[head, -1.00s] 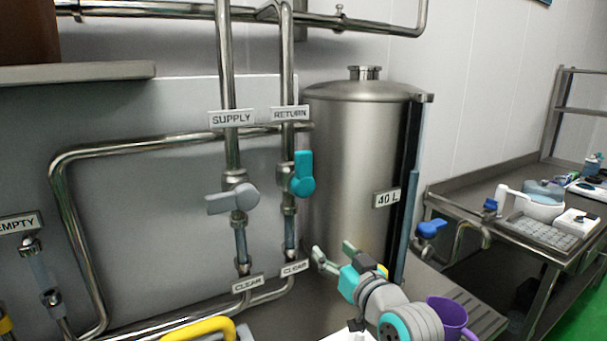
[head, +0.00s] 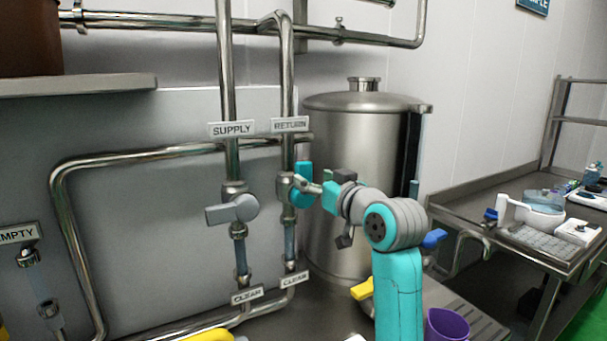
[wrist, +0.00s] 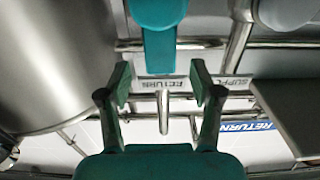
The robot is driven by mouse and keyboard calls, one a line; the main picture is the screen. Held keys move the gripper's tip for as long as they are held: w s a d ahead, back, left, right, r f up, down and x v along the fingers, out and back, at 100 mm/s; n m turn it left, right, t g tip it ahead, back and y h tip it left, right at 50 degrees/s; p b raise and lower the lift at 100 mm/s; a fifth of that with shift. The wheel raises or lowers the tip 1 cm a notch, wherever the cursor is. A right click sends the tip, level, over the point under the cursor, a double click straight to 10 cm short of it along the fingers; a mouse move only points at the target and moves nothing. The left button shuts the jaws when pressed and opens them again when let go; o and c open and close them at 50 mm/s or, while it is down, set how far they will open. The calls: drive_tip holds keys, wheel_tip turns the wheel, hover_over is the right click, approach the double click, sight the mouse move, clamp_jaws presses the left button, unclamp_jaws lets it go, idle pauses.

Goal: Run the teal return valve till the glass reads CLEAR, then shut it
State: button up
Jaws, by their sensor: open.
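The teal return valve handle (head: 304,172) stands upright, in line with the pipe under the RETURN label (head: 290,124). My gripper (head: 303,187) is open at the handle's front in the head view, partly covering it. In the wrist view the teal handle (wrist: 158,40) hangs centred ahead of the open jaws of my gripper (wrist: 160,84), its end near the fingertips' level. I cannot tell whether they touch. Below the valve, the return sight glass (head: 290,240) looks bluish, with a CLEAR plate (head: 295,280) under it.
The grey supply valve (head: 235,209) has its handle sideways, close left of the return valve. A steel tank (head: 340,240) stands close behind and right. A purple cup (head: 448,325) is at the lower right. Pipes crowd the panel.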

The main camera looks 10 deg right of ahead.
sight(306, 175)
drive_tip(key=shift+x, duration=2.8)
clamp_jaws()
